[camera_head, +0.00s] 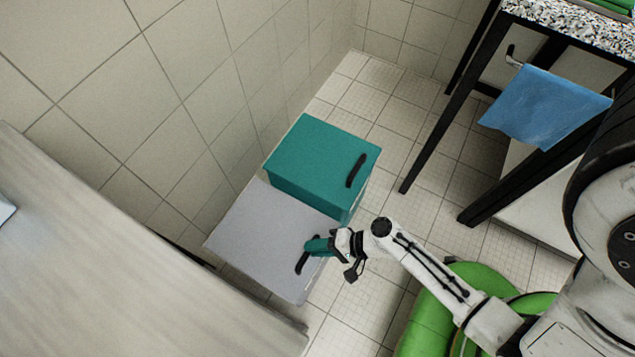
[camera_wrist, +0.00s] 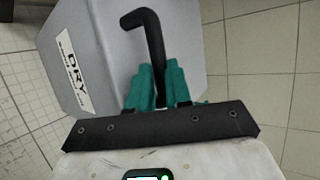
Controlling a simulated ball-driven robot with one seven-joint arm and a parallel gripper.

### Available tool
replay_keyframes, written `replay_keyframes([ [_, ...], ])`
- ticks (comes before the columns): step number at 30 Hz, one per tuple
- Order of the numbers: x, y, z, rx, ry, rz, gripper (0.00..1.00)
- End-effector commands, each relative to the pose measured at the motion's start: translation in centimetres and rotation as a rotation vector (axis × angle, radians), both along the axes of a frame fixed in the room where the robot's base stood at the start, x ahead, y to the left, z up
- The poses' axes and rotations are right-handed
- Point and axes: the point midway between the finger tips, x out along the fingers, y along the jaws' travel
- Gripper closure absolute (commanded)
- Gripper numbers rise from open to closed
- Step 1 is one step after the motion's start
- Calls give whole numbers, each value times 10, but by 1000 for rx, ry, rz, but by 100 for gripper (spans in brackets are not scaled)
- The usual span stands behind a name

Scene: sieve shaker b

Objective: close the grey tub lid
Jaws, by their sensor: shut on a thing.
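The grey tub lid (camera_head: 262,232) is a broad flat panel beside the teal tub in the head view. It looks roughly level; I cannot tell whether a gap remains under its edge. Its black bar handle (camera_head: 301,264) sits near the lid's right edge. My gripper (camera_head: 313,246) is at this handle with its teal fingers. In the wrist view the fingers (camera_wrist: 156,82) are shut on the bent black handle (camera_wrist: 144,22), whose lower part is between them. The grey tub (camera_wrist: 98,38) there bears a white label reading DRY (camera_wrist: 74,68).
A teal tub (camera_head: 318,165) with a black handle stands directly behind the grey one, against the tiled wall. A wooden surface (camera_head: 110,275) is at the left. A black-legged table (camera_head: 450,95) with a hanging blue cloth (camera_head: 543,103) is at the right. Tiled floor lies between.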

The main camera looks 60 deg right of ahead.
Motion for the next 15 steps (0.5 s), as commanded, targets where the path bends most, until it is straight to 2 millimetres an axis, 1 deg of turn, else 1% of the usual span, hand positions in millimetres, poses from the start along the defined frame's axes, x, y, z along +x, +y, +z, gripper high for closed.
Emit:
replay_keyframes([
  [1, -14, 1, -15, -2, 36, 0, 80],
  [9, -14, 1, -14, -3, 35, 2, 56],
  [13, -20, -2, -10, -3, 36, 0, 56],
  [15, -27, -5, -5, -3, 37, 0, 56],
])
